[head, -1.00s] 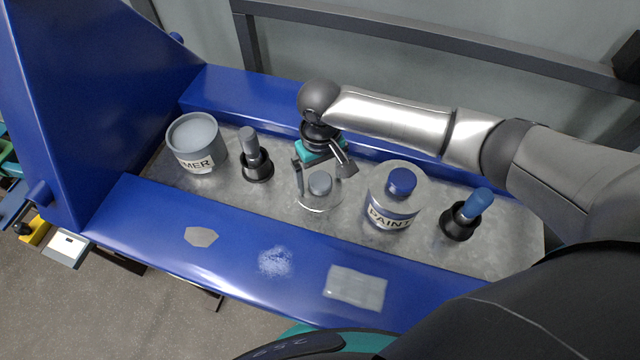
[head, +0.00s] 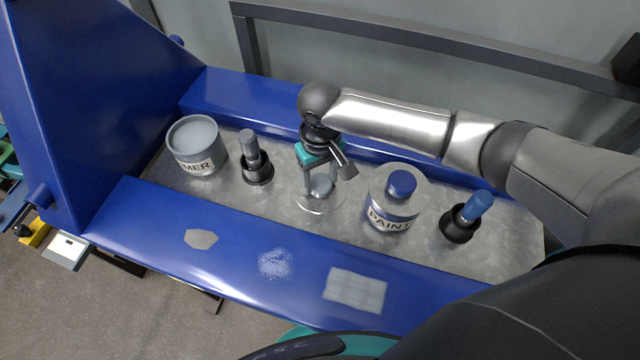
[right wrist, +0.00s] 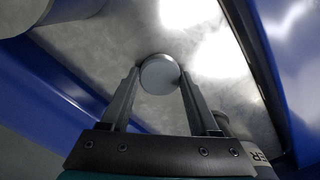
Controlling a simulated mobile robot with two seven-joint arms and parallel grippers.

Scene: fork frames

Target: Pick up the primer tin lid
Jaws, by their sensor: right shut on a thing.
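The primer tin lid (head: 312,207) is a pale grey disc with a round knob, low over the metal tray in the middle of the head view. My right gripper (head: 321,185) points down from above, shut on the lid's knob. In the right wrist view the round knob (right wrist: 160,76) sits between the two fingertips (right wrist: 160,68). I cannot tell whether the lid is resting or slightly raised. The open grey primer tin (head: 195,160), labelled "MER" where visible, stands at the tray's left end. My left gripper is not in view.
A grey-handled brush in a black holder (head: 257,172) stands left of the lid. A paint pot with a blue cap (head: 395,205) and a blue-handled brush (head: 462,218) stand right. The blue front ledge (head: 130,225) carries a grey patch, white powder and a pale cloth.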

